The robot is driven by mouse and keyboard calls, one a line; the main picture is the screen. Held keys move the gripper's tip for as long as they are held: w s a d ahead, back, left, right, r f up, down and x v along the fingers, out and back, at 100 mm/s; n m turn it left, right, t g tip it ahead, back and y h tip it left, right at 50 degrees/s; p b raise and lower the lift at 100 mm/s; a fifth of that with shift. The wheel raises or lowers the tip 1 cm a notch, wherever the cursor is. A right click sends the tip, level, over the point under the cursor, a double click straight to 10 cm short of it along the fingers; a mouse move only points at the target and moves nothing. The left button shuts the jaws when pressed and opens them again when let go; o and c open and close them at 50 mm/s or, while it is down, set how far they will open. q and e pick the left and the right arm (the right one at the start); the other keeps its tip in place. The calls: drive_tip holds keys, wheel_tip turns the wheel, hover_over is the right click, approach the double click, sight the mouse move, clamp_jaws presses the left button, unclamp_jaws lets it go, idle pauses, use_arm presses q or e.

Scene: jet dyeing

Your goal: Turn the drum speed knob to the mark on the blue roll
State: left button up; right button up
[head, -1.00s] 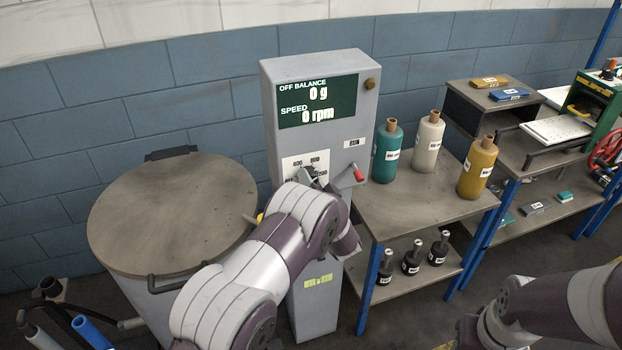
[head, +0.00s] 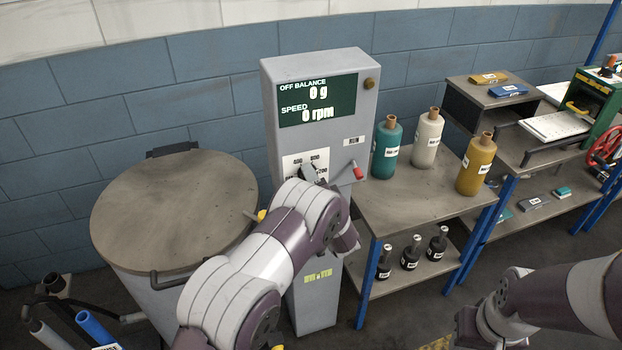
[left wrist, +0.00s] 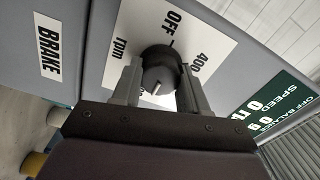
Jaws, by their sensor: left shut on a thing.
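The drum speed knob (left wrist: 158,68) is a dark round knob on a white dial plate (left wrist: 195,25) marked OFF, 400 and rpm. My left gripper (left wrist: 158,88) is shut on the knob, one finger on each side. A short white line shows on the knob's face; the dial value it points to is unclear. In the head view my left gripper (head: 312,174) is at the dial, partly behind my arm. The display (head: 318,101) reads 0 rpm and 0 g. A blue roll (head: 95,328) lies at lower left, its white label cut off. My right gripper (head: 468,326) is low at right, dark and unclear.
A red-tipped lever (head: 353,172) sticks out right of the dial; the wrist view shows a BRAKE label (left wrist: 49,55). A round lidded drum (head: 170,210) stands left of the panel. A table (head: 400,205) with several bottles is at right.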

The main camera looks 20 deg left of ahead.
idle(0.3)
use_arm(q)
drive_tip(key=o, duration=1.1)
drive_tip(key=shift+d, duration=0.1)
drive_tip(key=shift+c, duration=0.2)
drive_tip(key=b+v, duration=0.2)
drive_tip(key=v, duration=1)
drive_tip(key=shift+s+d, duration=0.2)
drive_tip(key=shift+s, duration=0.05)
